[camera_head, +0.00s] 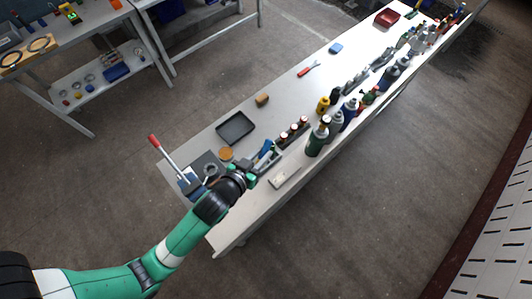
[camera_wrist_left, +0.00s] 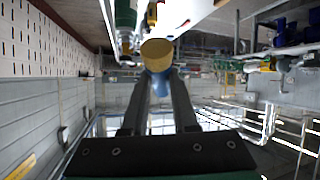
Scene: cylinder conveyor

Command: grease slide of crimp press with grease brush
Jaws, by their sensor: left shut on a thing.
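The crimp press (camera_head: 190,182) stands at the near left end of the long bench, with a blue body and a raised lever with a red grip. Its slide is too small to make out. My left gripper (camera_head: 254,169) is over the bench, right of the press and apart from it. In the left wrist view my left gripper (camera_wrist_left: 160,80) is shut on a blue piece with a broad tan end (camera_wrist_left: 156,52), which seems to be the grease brush. In the head view the brush cannot be told clearly from the blue items beside the gripper. My right gripper is not in view.
An amber round tin (camera_head: 227,154) and a black tray (camera_head: 236,129) lie near the press. A rack of small bottles (camera_head: 293,132) and a dark green bottle (camera_head: 317,138) stand right of the gripper. A pale flat block (camera_head: 285,175) lies by the front edge.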

